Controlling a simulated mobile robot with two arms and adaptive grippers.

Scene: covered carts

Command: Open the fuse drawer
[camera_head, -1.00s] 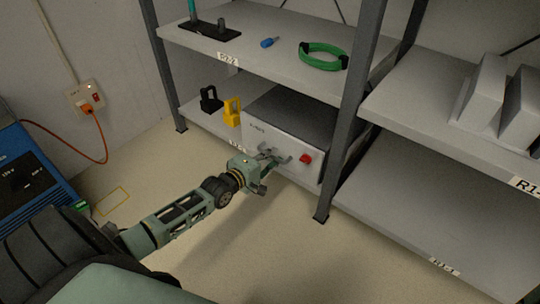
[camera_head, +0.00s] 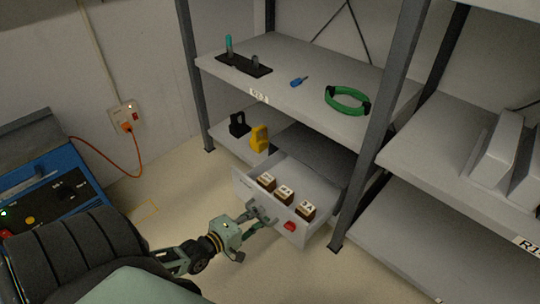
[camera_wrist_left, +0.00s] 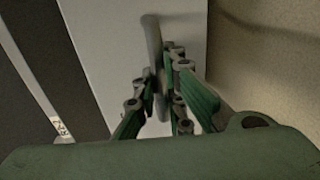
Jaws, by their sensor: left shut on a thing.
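The fuse drawer (camera_head: 243,184) is pulled out of its grey cabinet (camera_head: 309,150) on the lower shelf. Several brown fuse blocks with white labels (camera_head: 285,195) sit inside it; one label reads 3A. A red button or latch (camera_head: 290,226) is on the right of the drawer front. My left gripper (camera_head: 262,215) is at the drawer's front, shut on its handle. In the left wrist view, the fingers (camera_wrist_left: 162,90) close around the grey bar handle (camera_wrist_left: 153,40). My right gripper is not in view.
A black padlock-like item (camera_head: 239,124) and a yellow one (camera_head: 259,138) stand left of the cabinet. A grey rack post (camera_head: 372,150) stands close right of the drawer.

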